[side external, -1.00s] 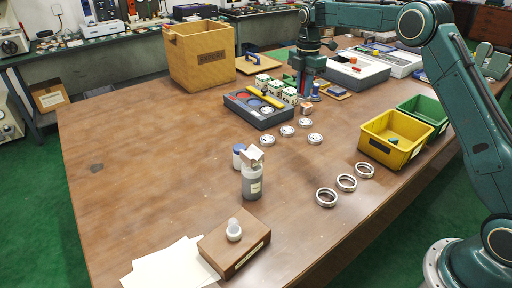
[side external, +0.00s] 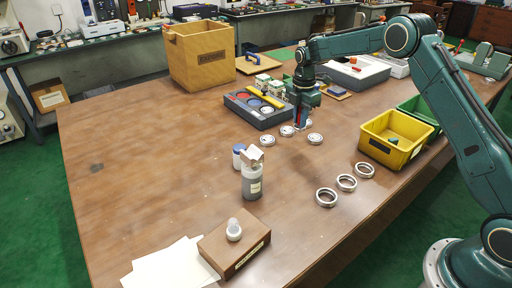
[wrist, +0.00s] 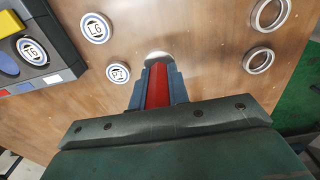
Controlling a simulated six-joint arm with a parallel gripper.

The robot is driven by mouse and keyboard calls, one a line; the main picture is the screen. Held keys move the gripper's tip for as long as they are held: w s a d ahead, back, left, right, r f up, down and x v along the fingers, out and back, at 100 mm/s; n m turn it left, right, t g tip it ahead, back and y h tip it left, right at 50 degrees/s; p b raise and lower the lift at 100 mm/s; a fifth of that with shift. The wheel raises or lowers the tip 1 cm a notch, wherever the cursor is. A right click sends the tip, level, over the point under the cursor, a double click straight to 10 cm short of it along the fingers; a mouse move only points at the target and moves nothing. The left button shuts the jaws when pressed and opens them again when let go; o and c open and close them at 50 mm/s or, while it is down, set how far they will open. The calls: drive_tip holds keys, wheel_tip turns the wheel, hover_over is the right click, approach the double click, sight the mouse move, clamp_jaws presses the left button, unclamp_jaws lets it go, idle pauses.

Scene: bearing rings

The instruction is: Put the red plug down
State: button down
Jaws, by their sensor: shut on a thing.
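My gripper (side external: 301,124) is shut on the red plug, low over the brown table beside the small silver discs. In the wrist view the red plug (wrist: 157,86) stands between the two blue-grey fingers of my gripper (wrist: 157,80). A pale silver disc (wrist: 158,56) lies just past the fingertips, partly hidden by them. Two labelled discs (wrist: 96,28) (wrist: 118,72) lie to the left of it. In the side view discs (side external: 268,140) (side external: 315,138) lie around the fingertips. I cannot tell whether the plug touches the table.
A dark grey tray (side external: 262,120) with coloured round places stands left of my gripper. Three metal rings (side external: 346,183) lie toward the front right. A yellow bin (side external: 372,150) and green bin (side external: 415,110) stand at right. A grey bottle (side external: 252,184) stands nearer the camera.

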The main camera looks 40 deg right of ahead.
drive_tip(key=shift+f, duration=4.65)
drive_tip(key=shift+f, duration=0.15)
drive_tip(key=c, duration=1.3)
unclamp_jaws()
drive_tip(key=shift+c, duration=0.2)
wheel_tip(320, 180, up, 11)
drive_tip(key=shift+r, duration=0.6)
